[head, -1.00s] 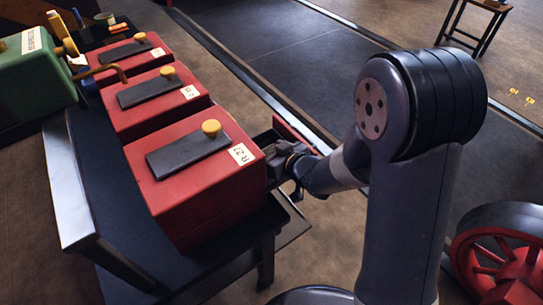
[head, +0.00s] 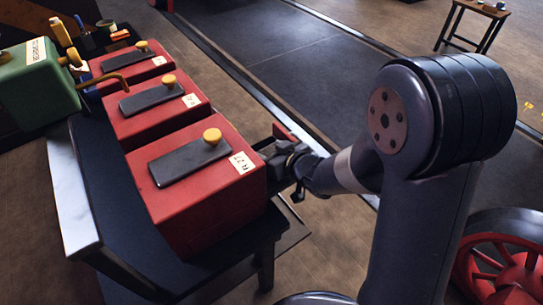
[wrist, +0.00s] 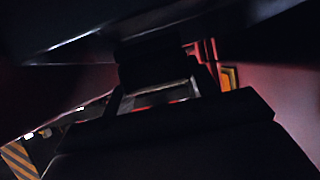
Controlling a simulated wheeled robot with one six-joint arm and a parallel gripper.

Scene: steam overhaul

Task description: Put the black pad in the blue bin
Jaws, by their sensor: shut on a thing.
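My gripper (head: 283,165) is low at the right side of the nearest red box (head: 215,205), beside a narrow red panel (head: 287,131). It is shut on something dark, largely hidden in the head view. The wrist view is very dark; a broad black shape (wrist: 190,150) fills its lower part, and I cannot tell whether it is the black pad. Flat black plates lie on top of the red boxes, one on the nearest box (head: 185,164).
The red boxes stand in a row on a dark bench (head: 105,215) with a pale left edge. A green case (head: 35,90) is at the left. A red spoked wheel (head: 500,262) is at the lower right. A small stool (head: 474,24) stands far back. Floor beyond the bench is open.

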